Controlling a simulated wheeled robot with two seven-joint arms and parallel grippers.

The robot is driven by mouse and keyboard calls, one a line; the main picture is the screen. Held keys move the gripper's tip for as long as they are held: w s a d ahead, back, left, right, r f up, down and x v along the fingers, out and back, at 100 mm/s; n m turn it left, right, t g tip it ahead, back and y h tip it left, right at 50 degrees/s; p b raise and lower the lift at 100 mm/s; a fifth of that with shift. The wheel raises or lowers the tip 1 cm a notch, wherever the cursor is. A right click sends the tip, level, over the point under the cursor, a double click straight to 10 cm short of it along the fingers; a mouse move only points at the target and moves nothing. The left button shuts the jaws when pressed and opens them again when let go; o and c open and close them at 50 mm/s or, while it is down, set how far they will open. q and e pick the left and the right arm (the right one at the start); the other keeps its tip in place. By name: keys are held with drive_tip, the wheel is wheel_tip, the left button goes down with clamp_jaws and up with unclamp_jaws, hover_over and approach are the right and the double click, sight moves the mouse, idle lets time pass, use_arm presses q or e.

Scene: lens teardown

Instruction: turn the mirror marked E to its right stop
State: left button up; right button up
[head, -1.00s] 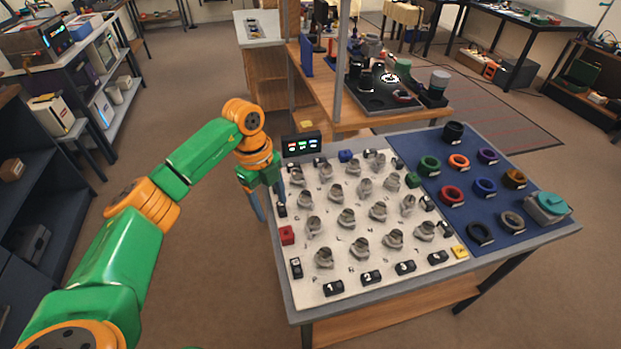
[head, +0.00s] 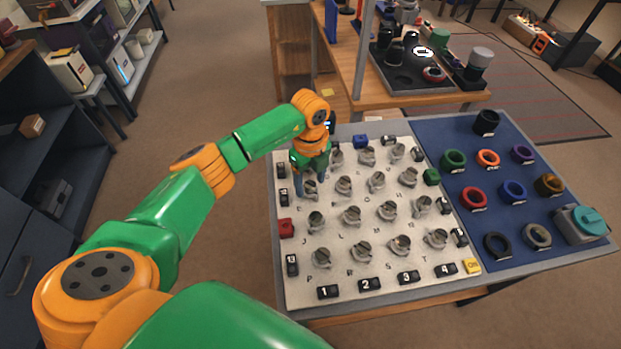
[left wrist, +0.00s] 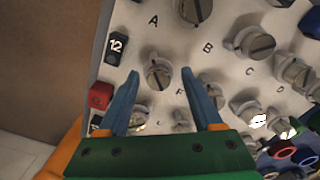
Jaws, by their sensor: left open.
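My left gripper (head: 310,194) is over the far left part of the white board, pointing down and open. In the left wrist view, its two blue fingers (left wrist: 160,76) stand apart, one on each side of a grey round mirror mount (left wrist: 157,73) with a dark slot. By its place below A and left of F, this is the mirror marked E; its own letter is hidden there. In the head view, the E mount (head: 310,189) is partly covered by the fingers. I cannot tell whether they touch it. My right gripper is not in view.
Several similar mounts stand close around, including one by the letter A (left wrist: 194,9) and one by F (left wrist: 209,95). Black number blocks and a red block (head: 286,228) line the left edge. A blue mat (head: 490,218) with coloured rings lies at the right.

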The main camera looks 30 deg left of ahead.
use_arm(q)
drive_tip(key=shift+s+r, duration=0.1)
clamp_jaws()
drive_tip(key=shift+m, duration=0.4)
drive_tip(key=m+b, duration=0.1)
drive_tip(key=m, duration=0.2)
drive_tip(key=shift+m, duration=0.4)
drive_tip(key=m+b, duration=0.2)
drive_tip(key=m, duration=0.2)
drive_tip(key=shift+m, duration=0.3)
drive_tip(key=m+b, duration=0.1)
drive_tip(key=m, duration=0.3)
drive_tip(key=shift+m+b, duration=0.8)
drive_tip(key=shift+m, duration=1.7)
